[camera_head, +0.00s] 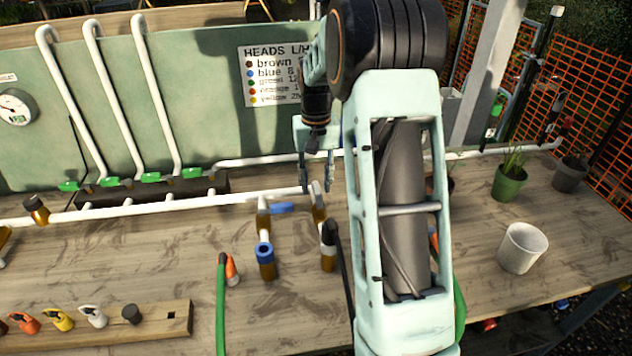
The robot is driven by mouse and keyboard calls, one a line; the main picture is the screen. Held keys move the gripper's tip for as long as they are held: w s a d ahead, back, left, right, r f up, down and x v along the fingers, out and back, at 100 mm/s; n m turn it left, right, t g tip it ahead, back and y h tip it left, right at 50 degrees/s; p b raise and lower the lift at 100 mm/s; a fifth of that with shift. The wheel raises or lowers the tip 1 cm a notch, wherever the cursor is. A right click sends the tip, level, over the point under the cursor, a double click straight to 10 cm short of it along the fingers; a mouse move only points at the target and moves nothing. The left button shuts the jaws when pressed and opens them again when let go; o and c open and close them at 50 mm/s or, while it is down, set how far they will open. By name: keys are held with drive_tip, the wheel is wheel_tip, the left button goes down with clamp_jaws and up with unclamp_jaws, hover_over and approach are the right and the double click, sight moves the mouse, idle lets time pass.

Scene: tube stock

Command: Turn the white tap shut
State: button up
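My gripper (318,182) points down over the middle of the bench, its two thin fingers apart with a gap between them. Just below the fingertips is a white-topped brass fitting (318,203) at the end of the white pipe (230,199). I cannot tell whether the fingers touch it. I cannot say for sure which part is the white tap; a white looped piece (94,317) also sits on the wooden block at lower left. A blue lever (283,208) is left of the fitting. My arm hides the bench right of it.
Several green-handled taps (151,177) line the back panel under white pipes. A blue-collared fitting (265,258), a black-capped fitting (328,250) and a green hose (221,310) stand in front. A white cup (522,248) and a green plant pot (509,183) are at right.

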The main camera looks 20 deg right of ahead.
drive_tip(key=shift+c, duration=0.2)
clamp_jaws()
drive_tip(key=shift+d, duration=0.1)
drive_tip(key=s+d+m+p, duration=0.3)
drive_tip(key=s+m, duration=0.3)
drive_tip(key=m, duration=1.1)
drive_tip(key=shift+d+m, duration=0.4)
drive_tip(key=shift+d, duration=0.05)
drive_tip(key=shift+s, duration=0.1)
idle(0.5)
drive_tip(key=shift+o, duration=0.2)
unclamp_jaws()
